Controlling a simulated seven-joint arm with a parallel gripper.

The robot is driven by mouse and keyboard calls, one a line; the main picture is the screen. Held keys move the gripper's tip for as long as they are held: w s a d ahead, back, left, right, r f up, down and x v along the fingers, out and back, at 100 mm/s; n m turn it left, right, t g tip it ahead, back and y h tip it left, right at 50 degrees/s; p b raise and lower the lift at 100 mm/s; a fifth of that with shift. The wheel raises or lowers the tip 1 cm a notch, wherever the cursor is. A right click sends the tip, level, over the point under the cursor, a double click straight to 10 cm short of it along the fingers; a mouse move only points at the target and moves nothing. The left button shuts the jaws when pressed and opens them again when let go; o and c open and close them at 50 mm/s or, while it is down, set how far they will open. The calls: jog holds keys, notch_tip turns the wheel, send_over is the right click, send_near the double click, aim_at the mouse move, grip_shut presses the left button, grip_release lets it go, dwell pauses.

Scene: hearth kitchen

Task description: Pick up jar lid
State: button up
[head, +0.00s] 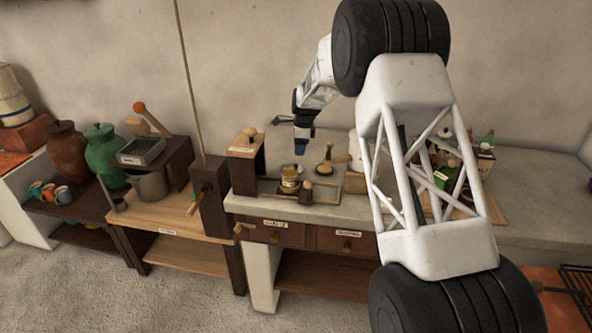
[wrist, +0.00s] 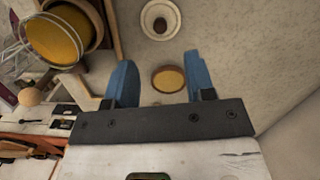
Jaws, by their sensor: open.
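A small round tan disc with a darker rim, which looks like the jar lid (wrist: 168,79), lies flat on the pale counter in the wrist view. It shows between the two blue fingers of my gripper (wrist: 158,66), nearer the right finger. My gripper is open and holds nothing; the lid appears beyond the fingers, though the exact gap is hard to judge. In the head view my gripper (head: 301,146) hangs above the back of the counter. I cannot make out the lid clearly there. A jar with golden contents (head: 289,180) stands on the counter, also in the wrist view (wrist: 58,40).
A small white round dish (wrist: 160,18) sits beyond the lid in the wrist view. A wooden tray (head: 326,191) and a wooden-handled round item (head: 326,167) are near the jar. A wooden block stand (head: 246,165) stands left of my gripper. A wall rises behind the counter.

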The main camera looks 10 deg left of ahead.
jog(key=shift+a+f, duration=0.15)
jog(key=shift+f, duration=1.1)
jog(key=shift+s+a+f, duration=0.1)
jog(key=shift+a+f, duration=0.15)
jog(key=shift+f, duration=1.05)
jog(key=shift+a+f, duration=0.2)
jog(key=shift+f, duration=1.1)
grip_shut()
jog(key=shift+r, duration=0.1)
